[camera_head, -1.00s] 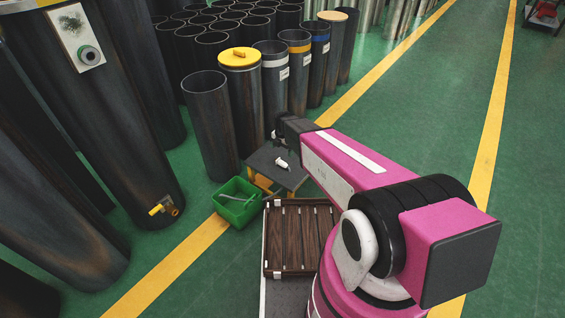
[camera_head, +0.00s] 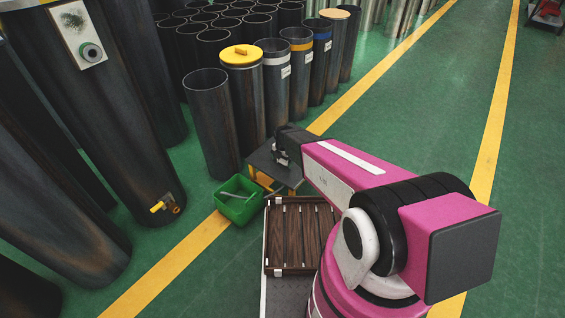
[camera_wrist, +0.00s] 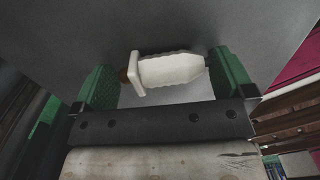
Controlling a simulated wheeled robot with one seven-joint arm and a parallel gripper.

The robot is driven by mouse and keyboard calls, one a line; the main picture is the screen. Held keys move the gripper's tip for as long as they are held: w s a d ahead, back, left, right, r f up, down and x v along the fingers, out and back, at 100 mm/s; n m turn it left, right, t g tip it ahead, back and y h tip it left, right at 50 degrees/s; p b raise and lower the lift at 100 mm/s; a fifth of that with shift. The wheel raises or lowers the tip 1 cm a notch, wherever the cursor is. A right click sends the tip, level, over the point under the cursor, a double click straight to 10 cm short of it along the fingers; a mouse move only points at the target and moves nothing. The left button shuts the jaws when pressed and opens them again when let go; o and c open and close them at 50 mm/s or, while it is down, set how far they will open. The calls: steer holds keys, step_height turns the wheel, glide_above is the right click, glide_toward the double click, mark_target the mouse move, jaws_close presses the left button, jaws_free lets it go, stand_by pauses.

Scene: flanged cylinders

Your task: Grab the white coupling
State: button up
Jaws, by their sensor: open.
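The white coupling (camera_wrist: 168,70) shows in the wrist view. It is a ribbed white body with a flange at its left end and a brown tip, lying on its side on a grey surface. My gripper (camera_wrist: 168,80) has its green-padded fingers apart, one near each end of the coupling. The coupling lies between the fingertips; I cannot tell whether either finger touches it. In the head view my gripper (camera_head: 284,155) is over the small dark table (camera_head: 273,172), and the coupling is hidden there.
A green bin (camera_head: 239,208) with a light tool in it stands left of the table. A slatted brown wooden tray (camera_head: 300,240) is in front of it. Dark cylinders (camera_head: 210,125) stand upright behind and to the left. Open green floor lies to the right.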

steer(key=c, duration=0.8)
steer(key=shift+r, duration=0.1)
steer(key=shift+r, duration=0.55)
step_height(320, 180, up, 3)
steer(key=shift+s+f, duration=0.1)
steer(key=s+a+r, duration=0.2)
steer(key=a, duration=0.1)
steer(key=s+a+r, duration=0.2)
steer(key=a, duration=0.1)
steer(key=s+a+r, duration=0.3)
steer(key=shift+a, duration=0.15)
